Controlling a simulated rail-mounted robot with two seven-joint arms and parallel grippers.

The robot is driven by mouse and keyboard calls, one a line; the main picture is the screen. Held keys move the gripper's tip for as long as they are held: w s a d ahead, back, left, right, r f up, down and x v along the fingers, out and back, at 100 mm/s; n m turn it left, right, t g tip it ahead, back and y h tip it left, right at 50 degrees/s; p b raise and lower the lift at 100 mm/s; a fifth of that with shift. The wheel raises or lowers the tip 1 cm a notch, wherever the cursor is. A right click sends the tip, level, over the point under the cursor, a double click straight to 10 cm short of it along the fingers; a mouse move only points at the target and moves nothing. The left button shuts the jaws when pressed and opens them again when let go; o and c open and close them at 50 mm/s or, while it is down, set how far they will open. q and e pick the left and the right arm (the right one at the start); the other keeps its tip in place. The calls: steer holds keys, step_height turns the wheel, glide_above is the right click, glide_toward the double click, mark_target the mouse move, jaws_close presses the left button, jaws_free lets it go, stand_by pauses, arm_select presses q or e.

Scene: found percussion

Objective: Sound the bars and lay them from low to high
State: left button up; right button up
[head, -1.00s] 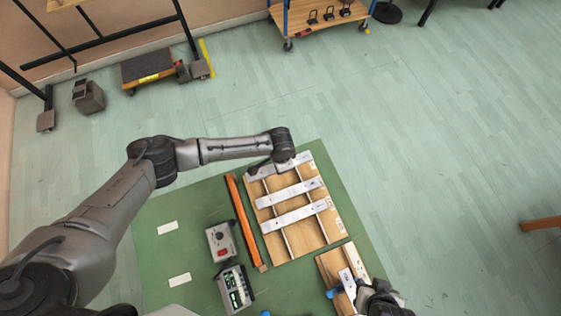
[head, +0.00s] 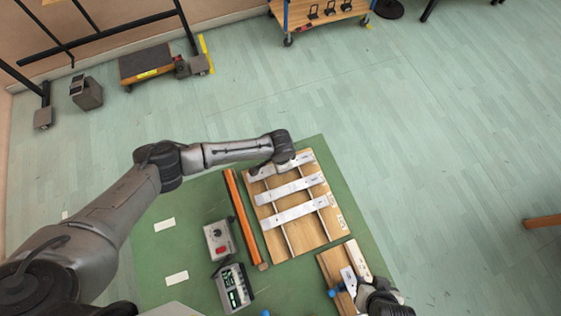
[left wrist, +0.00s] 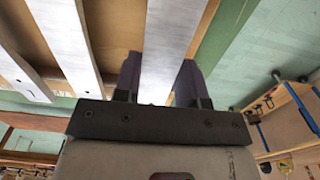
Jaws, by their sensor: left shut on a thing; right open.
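Three silvery metal bars lie across the rails of a wooden frame (head: 276,240): a far bar (head: 294,166), a middle bar (head: 290,190) and a near bar (head: 300,210). My left gripper (head: 272,165) is shut on the far bar, which runs between its fingers in the left wrist view (left wrist: 166,45). The other two bars show at the left there. My right gripper (head: 372,292) is open beside a short metal bar (head: 348,279) on a smaller wooden board (head: 327,262). Its fingertips are hard to make out.
An orange strip (head: 243,215) lies along the frame's left side. A grey box with a red knob (head: 218,240) and a device with a green display (head: 234,289) stand left of it. Two white labels lie on the green mat (head: 190,205).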

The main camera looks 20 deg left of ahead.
arm_select(q)
steer(key=shift+f, duration=0.4)
steer(key=o, duration=1.1)
